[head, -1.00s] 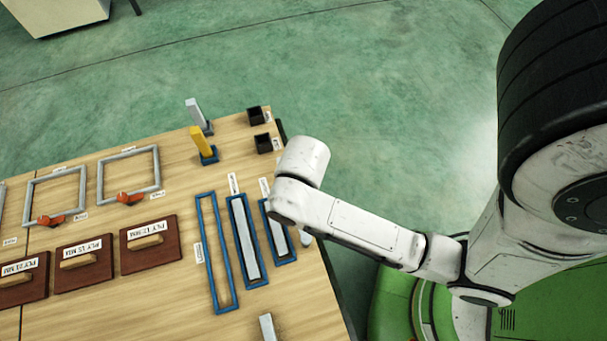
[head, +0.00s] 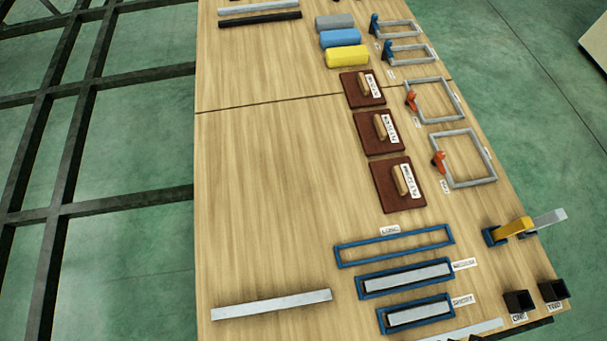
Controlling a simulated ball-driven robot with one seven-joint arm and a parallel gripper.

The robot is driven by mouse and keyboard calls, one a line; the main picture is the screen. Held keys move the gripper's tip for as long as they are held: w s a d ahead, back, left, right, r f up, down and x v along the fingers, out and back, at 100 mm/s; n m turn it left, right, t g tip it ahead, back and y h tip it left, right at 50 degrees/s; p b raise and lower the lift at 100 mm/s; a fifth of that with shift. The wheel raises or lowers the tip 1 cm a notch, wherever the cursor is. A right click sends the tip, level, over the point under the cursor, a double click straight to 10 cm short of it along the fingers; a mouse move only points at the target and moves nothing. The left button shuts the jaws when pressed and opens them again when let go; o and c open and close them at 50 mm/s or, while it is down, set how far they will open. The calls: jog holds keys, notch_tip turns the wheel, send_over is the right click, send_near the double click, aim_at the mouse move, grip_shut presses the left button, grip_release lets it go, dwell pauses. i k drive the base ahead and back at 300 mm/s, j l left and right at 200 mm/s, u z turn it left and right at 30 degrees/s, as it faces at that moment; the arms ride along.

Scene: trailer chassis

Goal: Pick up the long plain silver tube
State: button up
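A long plain silver tube (head: 272,304) lies loose on the wooden table, near its lower left edge in the head view. It lies nearly level, its right end slightly higher in the picture. The space around it is clear. An empty blue frame labelled LONG (head: 345,262) is up and to the right of it. Below that frame, two shorter blue frames (head: 364,292) (head: 383,324) each hold a silver tube.
Brown boards with handles (head: 380,133), clamped grey square frames (head: 463,158) and coloured blocks (head: 347,57) stand along the right side. Black cups (head: 519,301) are at lower right. A silver bar and a black bar (head: 260,18) lie at the top. The table's left middle (head: 270,190) is free.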

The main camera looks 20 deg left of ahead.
aim_at(242, 310)
jog(key=u, duration=0.35)
jog(key=k+l+u, duration=0.1)
jog(key=u, duration=0.3)
jog(key=k+u, duration=0.15)
jog(key=u, duration=0.2)
jog(key=k, duration=1.2)
